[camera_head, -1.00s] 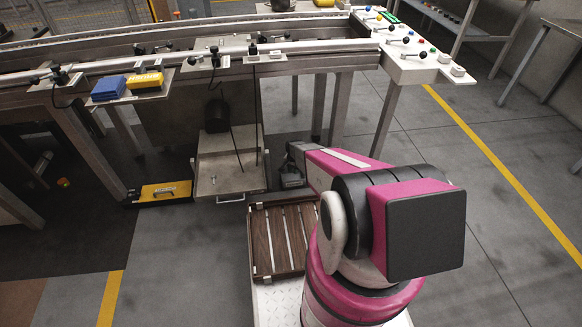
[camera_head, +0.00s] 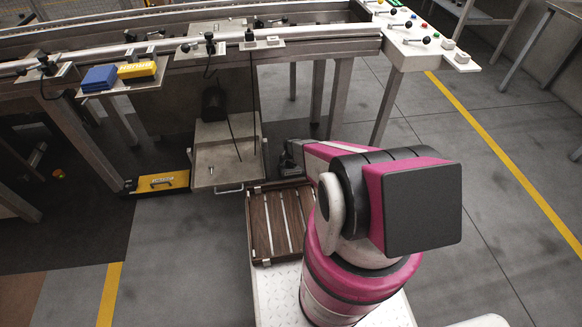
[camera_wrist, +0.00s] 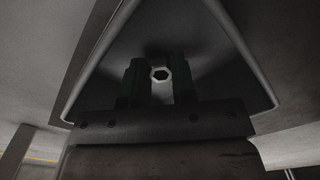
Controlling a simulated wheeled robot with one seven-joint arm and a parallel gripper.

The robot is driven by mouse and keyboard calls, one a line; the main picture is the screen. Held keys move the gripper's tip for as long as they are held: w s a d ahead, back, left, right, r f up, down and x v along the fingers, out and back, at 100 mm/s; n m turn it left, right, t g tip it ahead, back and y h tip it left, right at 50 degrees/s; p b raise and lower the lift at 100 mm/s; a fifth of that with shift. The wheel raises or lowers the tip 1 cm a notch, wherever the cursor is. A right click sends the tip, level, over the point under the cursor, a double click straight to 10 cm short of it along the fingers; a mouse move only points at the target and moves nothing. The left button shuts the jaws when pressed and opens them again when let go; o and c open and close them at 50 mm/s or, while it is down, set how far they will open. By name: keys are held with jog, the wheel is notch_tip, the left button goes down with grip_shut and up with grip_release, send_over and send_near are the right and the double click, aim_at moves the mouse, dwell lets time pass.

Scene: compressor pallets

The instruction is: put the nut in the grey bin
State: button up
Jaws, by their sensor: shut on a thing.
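The nut (camera_wrist: 160,73) is a small, pale hexagonal ring in the wrist view, held between the fingertips of my gripper (camera_wrist: 160,84). A dark grey surface with a paler rim (camera_wrist: 100,45) lies behind the fingers; I cannot tell whether it is the grey bin. In the head view my gripper (camera_head: 290,157) is a small dark shape at the end of my arm, beside the pale metal tray (camera_head: 228,176). The nut is too small to make out there, and I cannot identify the grey bin for certain.
A slatted brown rack (camera_head: 282,222) lies just below my gripper in the head view. A conveyor table (camera_head: 330,45) stands behind, with blue blocks (camera_head: 100,77) and a yellow block (camera_head: 137,70). A yellow case (camera_head: 162,183) is on the floor. Floor at right is open.

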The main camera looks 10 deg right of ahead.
jog(key=shift+f, duration=0.3)
jog(key=shift+f, duration=0.15)
jog(key=o, duration=0.9)
jog(key=s+r+n, duration=0.1)
jog(key=s+r, duration=0.3)
jog(key=r, duration=0.9)
jog(key=s+r+n, duration=0.2)
jog(key=s+r, duration=0.3)
jog(key=r, duration=0.8)
jog(key=s+r+n, duration=0.1)
jog(key=s+r, duration=0.3)
jog(key=r, duration=0.9)
jog(key=s+r+n, duration=0.3)
jog(key=s+r, duration=1)
jog(key=r, duration=0.2)
jog(key=shift+d+r, duration=0.15)
jog(key=shift+r, duration=0.1)
